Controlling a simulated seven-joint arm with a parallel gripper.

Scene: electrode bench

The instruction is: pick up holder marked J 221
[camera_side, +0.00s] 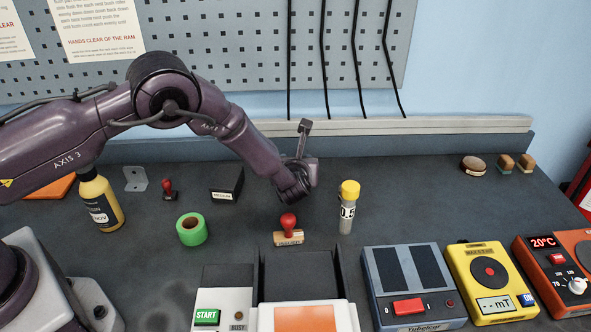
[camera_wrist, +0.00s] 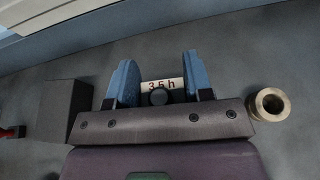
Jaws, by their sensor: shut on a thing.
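My gripper (camera_wrist: 160,72) shows in the wrist view with its two blue fingers on either side of a small pale piece (camera_wrist: 177,84). The fingers are shut on this piece. A dark round knob stands in front of it, and its marking looks like "35 h". I cannot read J 221 on anything in either view. In the side view the wrist end of my arm is over the back middle of the bench, and the fingers and the held piece are hidden there.
A black block (camera_side: 226,183) stands left of my wrist in the side view. A brass ring (camera_wrist: 270,105) lies right of my gripper in the wrist view.

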